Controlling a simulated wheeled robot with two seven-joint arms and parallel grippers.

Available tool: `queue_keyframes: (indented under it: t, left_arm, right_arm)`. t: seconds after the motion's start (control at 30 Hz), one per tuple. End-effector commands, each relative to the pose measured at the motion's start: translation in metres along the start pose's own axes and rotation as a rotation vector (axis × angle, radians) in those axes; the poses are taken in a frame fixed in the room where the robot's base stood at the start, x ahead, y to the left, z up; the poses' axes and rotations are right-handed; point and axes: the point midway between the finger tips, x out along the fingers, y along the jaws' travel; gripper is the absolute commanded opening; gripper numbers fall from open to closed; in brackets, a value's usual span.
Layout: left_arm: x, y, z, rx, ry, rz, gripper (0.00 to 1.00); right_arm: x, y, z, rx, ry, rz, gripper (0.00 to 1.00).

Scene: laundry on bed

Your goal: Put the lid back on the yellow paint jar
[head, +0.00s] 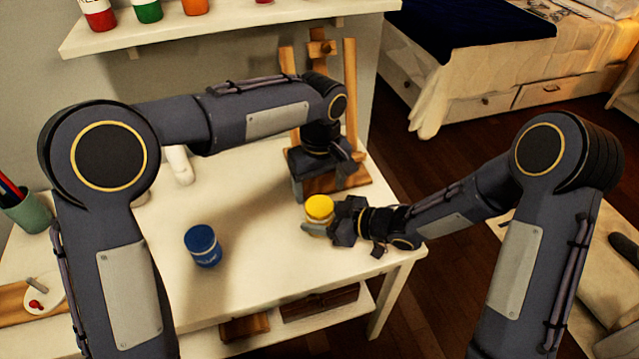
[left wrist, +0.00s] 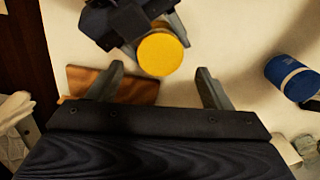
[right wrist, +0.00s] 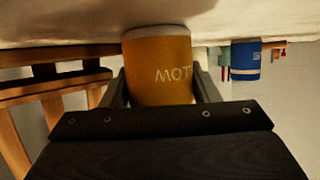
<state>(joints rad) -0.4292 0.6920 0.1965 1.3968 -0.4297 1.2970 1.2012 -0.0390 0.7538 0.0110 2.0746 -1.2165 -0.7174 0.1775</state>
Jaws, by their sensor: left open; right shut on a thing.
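The yellow paint jar (head: 319,209) stands on the white table near its right edge. My right gripper (head: 322,226) is shut around its side. In the right wrist view the jar (right wrist: 160,65) shows part of a label, between the two fingers. The left wrist view shows a flat round yellow top, which looks like the lid (left wrist: 160,54), on the jar; I cannot tell whether it is fully seated. My left gripper (left wrist: 160,80) is open and empty, pointing down beside the jar; in the head view it is just behind the jar.
A blue jar (head: 203,247) stands to the left on the table. A wooden easel (head: 348,95) stands behind my left gripper. A green pen cup (head: 28,217) and a small palette (head: 40,297) are at far left. The table's middle is mostly clear.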

Motion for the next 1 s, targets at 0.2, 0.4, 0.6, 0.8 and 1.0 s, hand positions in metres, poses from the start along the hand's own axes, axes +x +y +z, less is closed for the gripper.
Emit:
queue_keyframes:
  t: [0.2, 0.4, 0.6, 0.8, 1.0]
  left_arm:
    - [-0.025, 0.000, -0.001, -0.205, -0.001, 0.004, 0.73]
    - [-0.032, 0.000, -0.001, -0.271, 0.001, 0.002, 0.73]
    - [-0.032, 0.000, 0.000, -0.269, 0.001, 0.002, 0.73]
    - [-0.016, -0.001, -0.001, -0.267, -0.001, -0.002, 0.73]
    - [0.016, -0.001, -0.001, -0.267, -0.001, -0.003, 0.73]
  right_arm:
    - [0.000, 0.000, 0.000, 0.000, 0.001, 0.000, 0.00]
    - [0.000, 0.000, 0.000, 0.000, 0.001, 0.000, 0.00]
    - [0.000, 0.000, 0.000, 0.000, 0.001, 0.000, 0.00]
    - [0.000, 0.000, 0.000, 0.000, 0.001, 0.000, 0.00]
    - [0.000, 0.000, 0.000, 0.000, 0.001, 0.000, 0.00]
